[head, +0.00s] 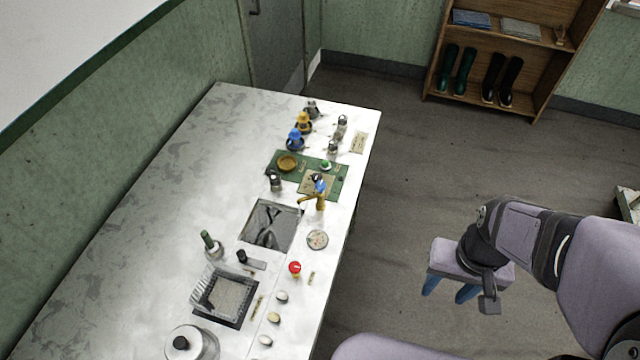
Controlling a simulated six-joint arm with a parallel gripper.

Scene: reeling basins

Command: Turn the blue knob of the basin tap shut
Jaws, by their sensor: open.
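The basin tap (319,201) is brass-coloured and stands at the right rim of the sunken square basin (262,236) in the white worktop. Its blue knob (320,186) sits on top; the angle it is turned to is too small to tell. My gripper (449,291) hangs over the floor to the right of the worktop, well apart from the tap. Its blue fingers are spread and nothing is seen between them.
Behind the tap lies a green mat (285,173) with a bowl (287,162). A red-topped piece (295,268), a round disc (317,240) and a wire basket (225,295) are nearer. Several small figures stand at the far end. The worktop's left side is clear.

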